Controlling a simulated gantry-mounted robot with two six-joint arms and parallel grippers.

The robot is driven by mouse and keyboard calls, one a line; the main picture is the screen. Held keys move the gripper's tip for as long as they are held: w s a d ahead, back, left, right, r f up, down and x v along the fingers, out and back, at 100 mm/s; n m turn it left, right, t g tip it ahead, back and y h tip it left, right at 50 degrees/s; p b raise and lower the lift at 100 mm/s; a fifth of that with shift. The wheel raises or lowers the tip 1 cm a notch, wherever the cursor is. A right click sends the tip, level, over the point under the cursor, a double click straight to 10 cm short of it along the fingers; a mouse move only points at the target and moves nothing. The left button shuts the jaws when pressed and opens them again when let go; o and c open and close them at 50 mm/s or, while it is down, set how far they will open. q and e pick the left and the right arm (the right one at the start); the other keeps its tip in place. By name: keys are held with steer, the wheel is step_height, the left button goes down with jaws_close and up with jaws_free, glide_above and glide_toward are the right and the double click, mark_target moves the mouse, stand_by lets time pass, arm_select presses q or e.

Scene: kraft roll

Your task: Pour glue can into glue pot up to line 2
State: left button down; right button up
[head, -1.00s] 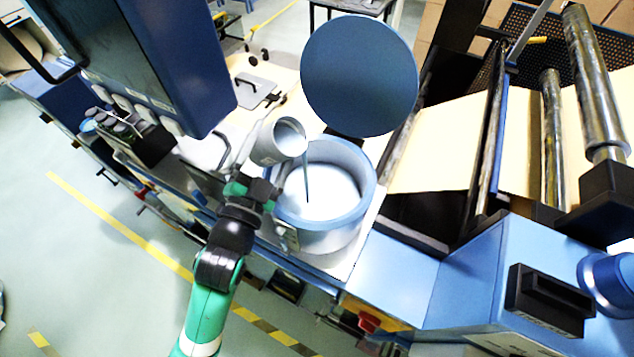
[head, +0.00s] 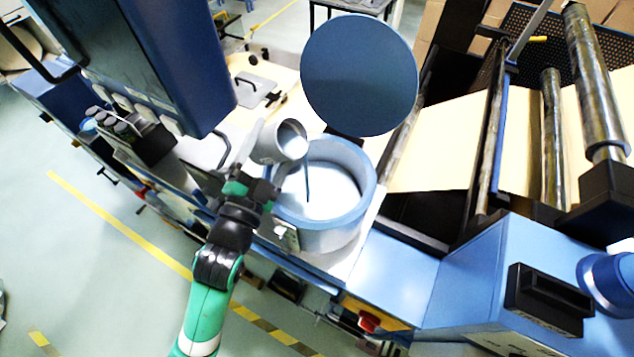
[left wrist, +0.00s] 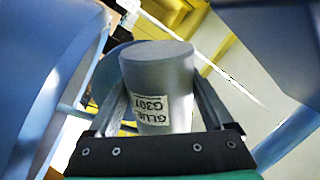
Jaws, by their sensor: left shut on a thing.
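My left gripper (head: 259,183) is shut on the glue can (head: 278,141), a grey cylinder held tilted with its mouth toward the glue pot. In the left wrist view the can (left wrist: 160,85) sits between the two fingers, its label reading "GLUE G301". The glue pot (head: 325,226) is a wide blue round vessel with its top open. A thin grey-blue stream (head: 307,183) runs from the can's lip down into the pot. The pot's inside looks white and overexposed; I cannot make out level lines. My right gripper is not in view.
The round blue lid (head: 359,76) stands raised behind the pot. A large dark blue box (head: 150,60) hangs close to the left of the can. Rollers with kraft paper (head: 440,140) lie to the right. A tray-like plate with a handle (head: 256,92) lies behind.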

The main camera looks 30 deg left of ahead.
arm_select(q)
steer(key=shift+m, duration=0.5)
steer(key=shift+r+m+t+h+p, duration=0.3)
steer(key=shift+r+m+p, duration=0.15)
steer(key=shift+m, duration=0.55)
stand_by(0.6)
steer(key=shift+f+m+h+b, duration=0.2)
steer(key=shift+m+h+b, duration=0.15)
steer(key=shift+m, duration=0.75)
stand_by(1.0)
